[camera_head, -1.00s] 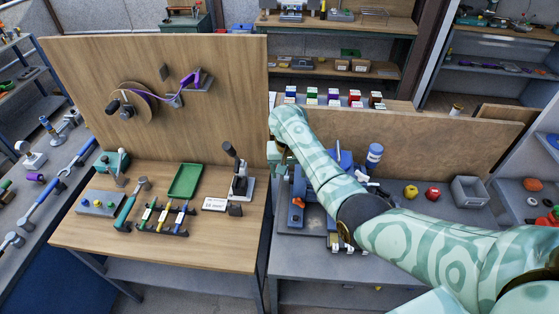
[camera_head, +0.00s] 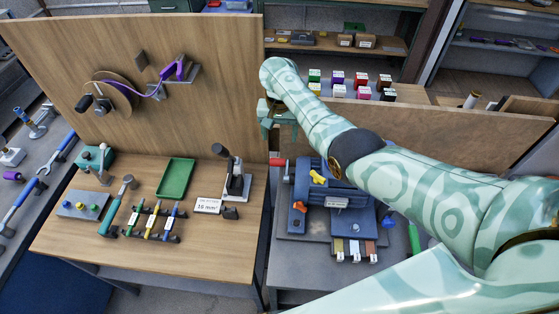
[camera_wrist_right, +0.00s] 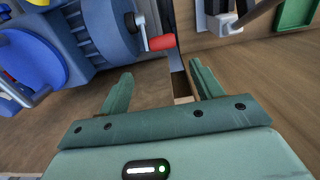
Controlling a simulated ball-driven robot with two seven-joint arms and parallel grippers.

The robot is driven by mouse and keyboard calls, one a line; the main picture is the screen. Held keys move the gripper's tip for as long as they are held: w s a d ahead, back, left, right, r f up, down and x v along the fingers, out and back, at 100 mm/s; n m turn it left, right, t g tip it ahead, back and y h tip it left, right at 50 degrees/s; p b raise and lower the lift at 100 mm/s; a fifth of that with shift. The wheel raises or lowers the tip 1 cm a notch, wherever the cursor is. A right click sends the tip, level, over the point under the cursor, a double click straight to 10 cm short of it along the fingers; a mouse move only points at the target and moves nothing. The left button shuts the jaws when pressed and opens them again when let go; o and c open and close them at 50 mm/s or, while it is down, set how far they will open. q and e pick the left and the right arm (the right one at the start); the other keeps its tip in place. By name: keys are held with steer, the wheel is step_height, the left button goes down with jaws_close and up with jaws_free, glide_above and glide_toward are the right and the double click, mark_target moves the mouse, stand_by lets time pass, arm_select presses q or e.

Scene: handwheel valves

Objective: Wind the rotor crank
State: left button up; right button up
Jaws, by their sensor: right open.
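The rotor crank has a red handle (camera_head: 278,161) on the left side of a blue machine (camera_head: 335,185) on the right-hand bench. In the right wrist view the red handle (camera_wrist_right: 161,42) sits on a grey crank arm (camera_wrist_right: 142,28), beside the blue machine body (camera_wrist_right: 85,30). My right gripper (camera_head: 281,125) is above the handle in the head view. In the right wrist view its two fingers (camera_wrist_right: 160,78) are spread apart with nothing between them, and the handle lies beyond the fingertips, apart from them. My left gripper is in neither view.
A wooden bench (camera_head: 120,240) at left holds a green tray (camera_head: 175,178), a lever press (camera_head: 236,178) and tools, close to the crank side. A wooden panel (camera_head: 430,140) stands behind the machine. A narrow gap separates the benches. A green-handled tool (camera_head: 414,238) lies right of the machine.

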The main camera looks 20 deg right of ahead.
steer(key=b, duration=0.3)
glide_above(280, 160)
steer(key=f, duration=0.6)
steer(key=shift+w, duration=0.25)
step_height(280, 160, down, 6)
steer(key=b, duration=0.4)
steer(key=shift+f, duration=0.25)
steer(key=shift+f+b, duration=0.3)
steer(key=shift+f, duration=0.15)
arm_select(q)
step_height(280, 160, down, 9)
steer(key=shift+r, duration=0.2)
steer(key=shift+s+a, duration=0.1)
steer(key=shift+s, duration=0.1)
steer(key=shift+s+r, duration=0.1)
arm_select(e)
steer(key=shift+r, duration=0.1)
steer(key=c, duration=0.7)
